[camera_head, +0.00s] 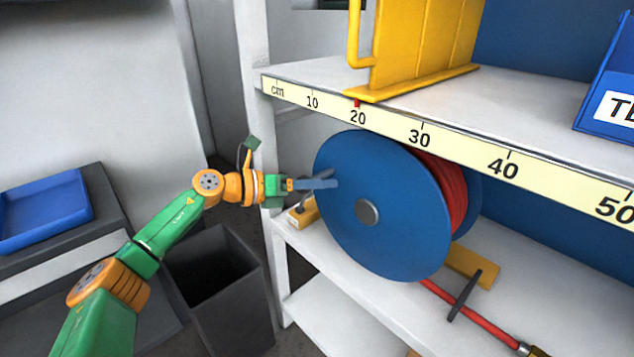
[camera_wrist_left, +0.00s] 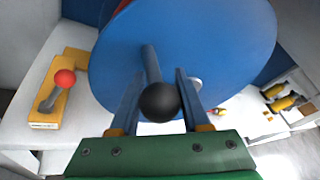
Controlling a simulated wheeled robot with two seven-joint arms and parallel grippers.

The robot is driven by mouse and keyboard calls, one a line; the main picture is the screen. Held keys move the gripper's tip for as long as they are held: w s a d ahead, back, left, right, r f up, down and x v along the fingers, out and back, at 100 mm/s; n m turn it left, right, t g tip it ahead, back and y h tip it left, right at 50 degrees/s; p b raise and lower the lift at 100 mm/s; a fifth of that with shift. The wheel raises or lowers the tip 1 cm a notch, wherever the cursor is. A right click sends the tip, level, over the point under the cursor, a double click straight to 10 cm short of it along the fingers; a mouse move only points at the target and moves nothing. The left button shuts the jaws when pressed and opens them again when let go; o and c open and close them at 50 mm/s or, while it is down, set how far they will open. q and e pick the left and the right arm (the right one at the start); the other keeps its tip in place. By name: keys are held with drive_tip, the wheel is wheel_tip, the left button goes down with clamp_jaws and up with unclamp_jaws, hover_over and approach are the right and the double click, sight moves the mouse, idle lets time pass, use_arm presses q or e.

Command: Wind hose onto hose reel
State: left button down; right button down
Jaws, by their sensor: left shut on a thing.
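The hose reel (camera_head: 375,235) has blue round flanges and stands on the middle shelf under the measuring strip. Red hose (camera_head: 447,190) is wound between its flanges. A loose red hose length (camera_head: 465,308) runs out along the shelf to a brass-coloured end at the bottom right. My left gripper (camera_head: 325,184) is at the left side of the near flange. In the left wrist view, my left gripper (camera_wrist_left: 156,95) is shut on the reel's crank handle (camera_wrist_left: 158,102), a grey rod with a black ball end. My right gripper is not in view.
A yellow block with a red-balled lever (camera_wrist_left: 62,82) is left of the reel. A dark bar (camera_head: 465,297) crosses the loose hose. A yellow rack (camera_head: 425,45) and a blue bin (camera_head: 610,85) stand on the upper shelf. A dark open bin (camera_head: 220,285) is below my arm.

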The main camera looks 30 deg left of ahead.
use_arm(q)
drive_tip(key=shift+d+r, duration=0.1)
drive_tip(key=shift+r, duration=0.15)
drive_tip(key=c, duration=0.8)
unclamp_jaws()
drive_tip(key=o, duration=0.4)
drive_tip(key=shift+d, duration=0.15)
drive_tip(key=b+v, duration=0.2)
drive_tip(key=v, duration=0.5)
drive_tip(key=shift+s, duration=0.1)
